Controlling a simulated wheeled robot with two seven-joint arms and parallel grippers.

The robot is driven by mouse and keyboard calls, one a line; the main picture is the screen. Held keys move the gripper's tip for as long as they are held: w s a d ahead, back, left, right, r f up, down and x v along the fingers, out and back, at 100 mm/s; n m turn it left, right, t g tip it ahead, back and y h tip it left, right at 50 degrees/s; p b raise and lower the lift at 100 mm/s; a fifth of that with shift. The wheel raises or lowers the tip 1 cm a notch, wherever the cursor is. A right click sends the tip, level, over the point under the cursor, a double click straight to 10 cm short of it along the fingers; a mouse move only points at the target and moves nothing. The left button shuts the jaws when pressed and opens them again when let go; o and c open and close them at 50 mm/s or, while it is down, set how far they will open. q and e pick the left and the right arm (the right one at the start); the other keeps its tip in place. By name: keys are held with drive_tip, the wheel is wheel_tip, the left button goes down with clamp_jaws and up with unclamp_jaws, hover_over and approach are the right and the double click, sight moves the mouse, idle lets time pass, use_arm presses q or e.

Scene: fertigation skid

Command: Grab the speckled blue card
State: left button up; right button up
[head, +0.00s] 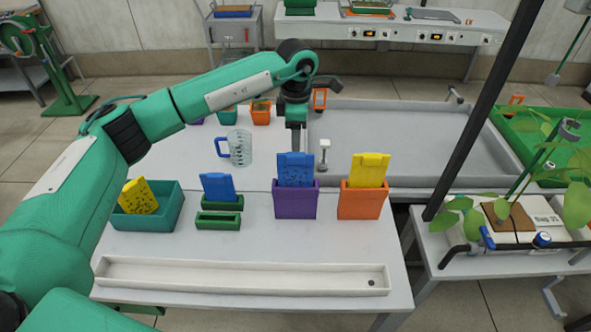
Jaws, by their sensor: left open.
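A blue card with dark speckles (295,172) stands upright in the purple holder (296,205). A second blue card (218,186), which looks plainer, leans in a low green holder (219,202) to its left. My left gripper (296,148) points down just above the top edge of the speckled blue card, from the far side in the picture. It is open and holds nothing. Whether its fingertips touch the card cannot be told. The card's lower part is hidden in the holder. My right gripper is not in view.
An orange holder (361,203) with a yellow card (370,169) stands close to the right. A teal bin (168,212) with a speckled yellow card (138,197) is at left. A clear mug (240,148) stands behind. A long white tray (240,279) lies in front.

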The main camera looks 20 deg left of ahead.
sight(296, 154)
use_arm(q)
drive_tip(key=shift+f, duration=0.75)
drive_tip(key=shift+s+f+p, duration=0.1)
drive_tip(key=shift+f+p, duration=0.45)
drive_tip(key=shift+p, duration=0.15)
wheel_tip(296, 154, down, 3)
drive_tip(key=shift+s+f+p, duration=0.1)
drive_tip(key=shift+f+p, duration=0.05)
drive_tip(key=shift+p, duration=0.75)
drive_tip(key=shift+f, duration=0.45)
clamp_jaws()
